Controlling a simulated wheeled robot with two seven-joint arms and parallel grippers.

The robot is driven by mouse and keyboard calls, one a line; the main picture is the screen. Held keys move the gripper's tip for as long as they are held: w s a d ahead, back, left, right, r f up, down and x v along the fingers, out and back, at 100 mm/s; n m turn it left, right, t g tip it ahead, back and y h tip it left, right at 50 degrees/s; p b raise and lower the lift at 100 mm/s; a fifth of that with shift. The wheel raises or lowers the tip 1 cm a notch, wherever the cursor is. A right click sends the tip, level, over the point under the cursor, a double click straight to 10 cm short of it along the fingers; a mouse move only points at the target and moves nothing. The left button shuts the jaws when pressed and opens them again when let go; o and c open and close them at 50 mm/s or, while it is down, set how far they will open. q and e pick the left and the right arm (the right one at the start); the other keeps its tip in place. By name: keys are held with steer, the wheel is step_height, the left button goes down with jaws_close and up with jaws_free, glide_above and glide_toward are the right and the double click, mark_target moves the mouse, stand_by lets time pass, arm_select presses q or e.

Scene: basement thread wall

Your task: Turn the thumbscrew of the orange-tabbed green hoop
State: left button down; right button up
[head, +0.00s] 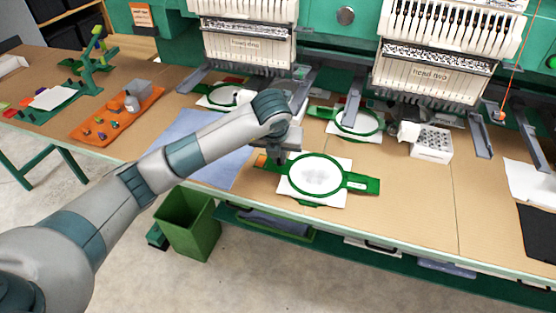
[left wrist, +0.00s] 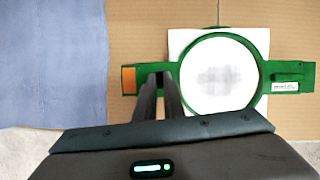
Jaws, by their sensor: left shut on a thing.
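The green hoop (head: 345,168) with the orange tab (head: 261,160) lies flat on the table's front part, with white fabric (head: 315,174) in its ring. In the left wrist view the hoop (left wrist: 264,68) has its orange tab (left wrist: 129,79) on the left and a white label on its right arm. My left gripper (head: 278,158) reaches down between the orange tab and the ring. In the left wrist view its two fingers (left wrist: 159,78) are close together over the green left arm, shut on what appears to be the thumbscrew, which they hide. My right gripper is not in view.
A blue cloth (head: 205,145) lies left of the hoop. Two more green hoops (head: 377,128) sit under the machine heads behind. A white box with holes (head: 432,145) stands to the right. An orange tray (head: 120,118) lies left, and a green bin (head: 190,225) stands below the front edge.

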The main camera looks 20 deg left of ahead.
arm_select(q)
steer(key=n, duration=0.2)
steer(key=n+y+b, duration=0.1)
steer(key=shift+w+d+f+n, duration=0.1)
steer(key=shift+d+n, duration=0.1)
steer(key=shift+n, duration=0.2)
steer(key=shift+n+g+y, duration=0.3)
steer(key=shift+n, duration=0.1)
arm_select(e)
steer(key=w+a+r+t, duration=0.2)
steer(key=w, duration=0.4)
arm_select(q)
steer(key=shift+n, duration=0.4)
steer(key=shift+d+n+y, duration=0.1)
steer(key=shift+n+y, duration=0.2)
steer(key=shift+w+r+n+g+y+p, duration=0.15)
steer(key=shift+n+g+y+p, duration=0.3)
steer(key=shift+n, duration=0.45)
steer(key=shift+n+p, duration=0.35)
steer(key=shift+n, duration=0.15)
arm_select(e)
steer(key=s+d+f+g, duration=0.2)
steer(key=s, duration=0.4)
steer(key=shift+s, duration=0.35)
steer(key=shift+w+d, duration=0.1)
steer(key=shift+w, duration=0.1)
